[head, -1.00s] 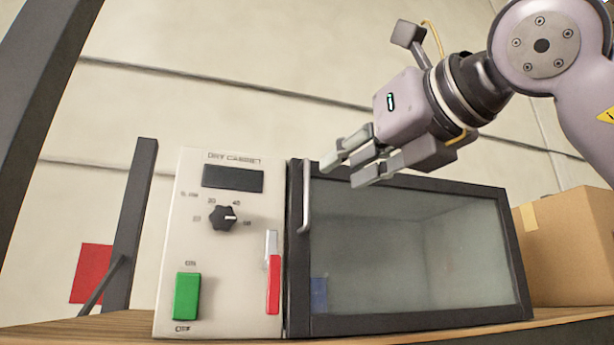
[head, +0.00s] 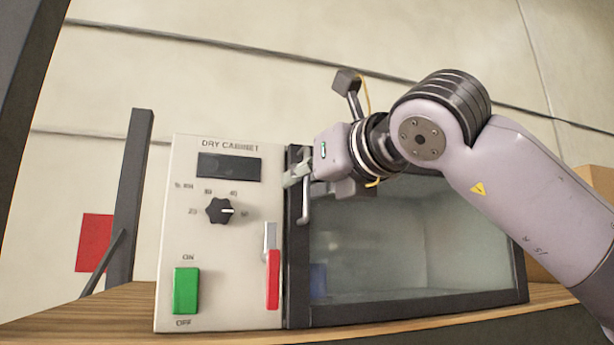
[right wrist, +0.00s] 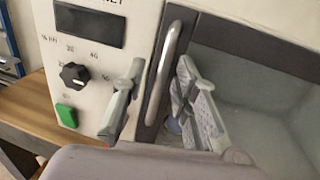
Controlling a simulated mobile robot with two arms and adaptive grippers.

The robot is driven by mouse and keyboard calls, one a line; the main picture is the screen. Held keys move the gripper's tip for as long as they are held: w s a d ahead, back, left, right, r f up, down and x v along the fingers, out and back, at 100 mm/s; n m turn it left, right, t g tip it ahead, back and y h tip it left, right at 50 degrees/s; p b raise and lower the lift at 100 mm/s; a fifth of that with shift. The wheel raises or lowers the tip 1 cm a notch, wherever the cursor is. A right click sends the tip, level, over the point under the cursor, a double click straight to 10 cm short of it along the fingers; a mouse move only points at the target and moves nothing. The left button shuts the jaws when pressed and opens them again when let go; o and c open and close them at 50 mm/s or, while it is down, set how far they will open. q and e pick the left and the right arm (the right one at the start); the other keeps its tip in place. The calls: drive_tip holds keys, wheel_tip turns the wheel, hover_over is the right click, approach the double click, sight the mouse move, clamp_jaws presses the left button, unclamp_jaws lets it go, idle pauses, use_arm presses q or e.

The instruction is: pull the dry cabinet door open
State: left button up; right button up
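The dry cabinet (head: 215,285) stands on a wooden surface, with a pale control panel on its left. Its dark-framed glass door (head: 400,255) looks shut. The door's vertical metal handle (head: 305,206) is on the door's left edge; my right gripper hides its upper part in the head view. My right gripper (head: 296,180) is at the handle's upper end. In the right wrist view its two fingers are apart, one on each side of the handle (right wrist: 163,70), with gaps visible, so it is open. My left gripper is not in view.
The panel has a black knob (head: 220,210), a green switch (head: 186,290) and a red-and-silver lever (head: 272,278) close to the door's left edge. A cardboard box (head: 598,182) stands to the right, partly behind my arm. A dark post (head: 130,200) stands left.

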clamp_jaws()
idle(0.7)
